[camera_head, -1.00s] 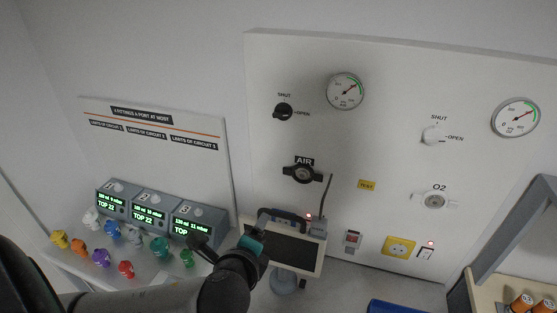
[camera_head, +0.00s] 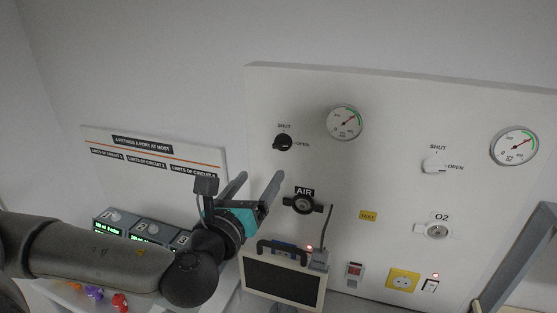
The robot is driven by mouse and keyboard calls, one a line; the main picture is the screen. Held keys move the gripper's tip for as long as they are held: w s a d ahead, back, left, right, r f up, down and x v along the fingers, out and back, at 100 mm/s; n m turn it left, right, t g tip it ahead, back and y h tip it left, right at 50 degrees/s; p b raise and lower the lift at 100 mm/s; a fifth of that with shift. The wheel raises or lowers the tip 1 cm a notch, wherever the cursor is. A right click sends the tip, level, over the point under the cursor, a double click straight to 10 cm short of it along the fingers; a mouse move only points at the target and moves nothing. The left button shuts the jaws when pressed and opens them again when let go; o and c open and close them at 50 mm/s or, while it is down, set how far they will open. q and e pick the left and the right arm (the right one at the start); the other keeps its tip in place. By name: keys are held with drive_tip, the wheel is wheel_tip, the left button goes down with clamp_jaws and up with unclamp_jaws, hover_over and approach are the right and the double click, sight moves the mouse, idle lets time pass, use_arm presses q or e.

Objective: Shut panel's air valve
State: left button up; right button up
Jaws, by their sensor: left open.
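The panel (camera_head: 400,100) on the wall carries the air valve (camera_head: 283,143), a black knob at its upper left with SHUT marked above and OPEN to its right. The knob's exact pointing is too small to tell. My left gripper (camera_head: 258,179) is open and empty, its two grey fingers pointing up toward the panel's left edge. It is below and left of the air valve, apart from it in the picture. The black AIR outlet (camera_head: 302,204) is right of the fingers. My right gripper is not in view.
The white O2 valve (camera_head: 434,165) and two gauges, left (camera_head: 345,123) and right (camera_head: 514,146), are on the panel. A screen with a handle (camera_head: 284,276) stands below the AIR outlet. The wall above is clear.

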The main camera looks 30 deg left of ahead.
sight(280, 149)
use_arm(q)
drive_tip(key=x, duration=1)
drive_tip(key=shift+w+r+b, duration=0.1)
drive_tip(key=shift+w+b, duration=0.25)
drive_tip(key=shift+w+a, duration=0.15)
drive_tip(key=shift+w, duration=0.5)
clamp_jaws()
